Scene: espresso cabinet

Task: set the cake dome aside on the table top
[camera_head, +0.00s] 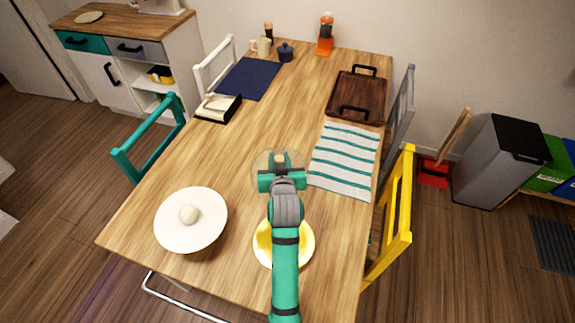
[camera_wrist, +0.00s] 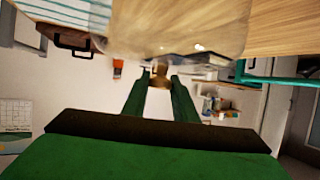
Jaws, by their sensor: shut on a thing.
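The cake dome (camera_head: 263,160) is clear and see-through, around the end of my arm near the middle of the table top (camera_head: 215,165). My gripper (camera_head: 281,170) is shut on its brownish knob. In the wrist view, the knob sits between the fingertips of my gripper (camera_wrist: 160,80), and the clear dome (camera_wrist: 185,30) fills the top middle. I cannot tell whether the dome's rim touches the table or is above it. My arm hides part of the dome in the head view.
A white plate (camera_head: 172,232) with a pale round item stands front left. A striped cloth (camera_head: 345,160) is close right of the dome, and a dark tray (camera_head: 357,96) lies beyond. Bare table lies left of the dome.

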